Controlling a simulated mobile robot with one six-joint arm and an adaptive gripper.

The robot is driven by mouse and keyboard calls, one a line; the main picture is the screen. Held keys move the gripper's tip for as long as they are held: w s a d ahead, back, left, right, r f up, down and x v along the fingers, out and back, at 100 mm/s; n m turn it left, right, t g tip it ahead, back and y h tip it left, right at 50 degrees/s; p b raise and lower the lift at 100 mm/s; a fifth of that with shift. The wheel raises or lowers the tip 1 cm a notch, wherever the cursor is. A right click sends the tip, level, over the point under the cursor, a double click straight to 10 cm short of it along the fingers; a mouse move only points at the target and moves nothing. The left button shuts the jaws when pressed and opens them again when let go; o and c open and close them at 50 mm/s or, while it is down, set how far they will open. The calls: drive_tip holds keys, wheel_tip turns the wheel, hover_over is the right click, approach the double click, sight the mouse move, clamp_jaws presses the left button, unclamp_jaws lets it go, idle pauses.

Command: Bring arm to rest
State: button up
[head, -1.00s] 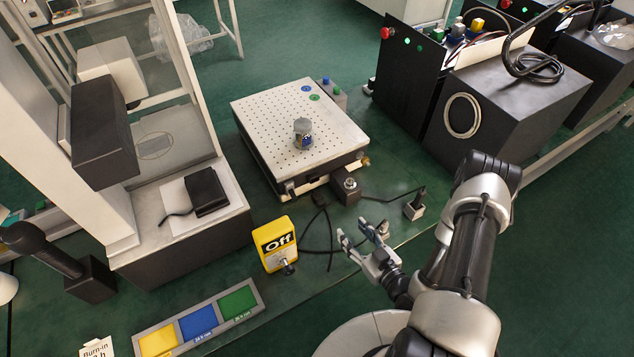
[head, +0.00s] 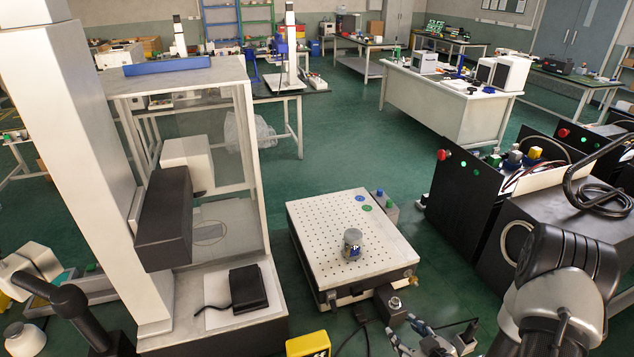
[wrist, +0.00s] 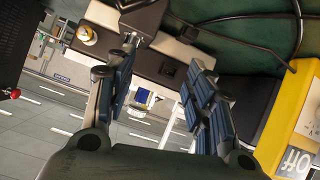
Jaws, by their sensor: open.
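My gripper (head: 404,331) is at the bottom edge of the head view, partly cut off, in front of the perforated platform (head: 318,225). In the wrist view its two dark padded fingers stand apart and my gripper (wrist: 160,92) is open, with nothing between them. My arm (head: 560,290) comes in from the lower right. A small metal cylinder (head: 352,245) stands upright on the platform, apart from my gripper.
A yellow box (head: 308,345) marked "Off" is cut off at the bottom; it also shows in the wrist view (wrist: 295,120). A white column (head: 75,140) with a black block (head: 165,220) stands left. Black cabinets (head: 468,185) stand right. The green floor behind the platform is clear.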

drive_tip(key=w+d+r+g+h, duration=0.1)
drive_tip(key=w+d+r+h, duration=0.1)
drive_tip(key=r, duration=0.4)
drive_tip(key=w+d+r+g+h, duration=0.1)
drive_tip(key=r+h, duration=0.1)
drive_tip(key=r, duration=0.4)
drive_tip(key=s+a+r+m+g+h, duration=0.1)
drive_tip(key=s+r+m+g+h, duration=0.3)
drive_tip(key=r, duration=0.8)
drive_tip(key=s+a+r+y, duration=0.1)
drive_tip(key=s+a+r, duration=0.2)
drive_tip(key=s, duration=0.4)
drive_tip(key=s+a+r+m+y, duration=0.1)
drive_tip(key=s+a+r, duration=0.2)
drive_tip(key=s, duration=0.5)
drive_tip(key=s+a+r+m+g+y, duration=0.1)
drive_tip(key=s+a+r+y, duration=0.1)
drive_tip(key=s+a, duration=0.3)
drive_tip(key=s+r, duration=0.1)
drive_tip(key=s, duration=0.2)
drive_tip(key=shift+a+r+b, duration=0.15)
drive_tip(key=shift+a+b, duration=0.05)
drive_tip(key=shift+b, duration=0.15)
drive_tip(key=shift+c, duration=0.5)
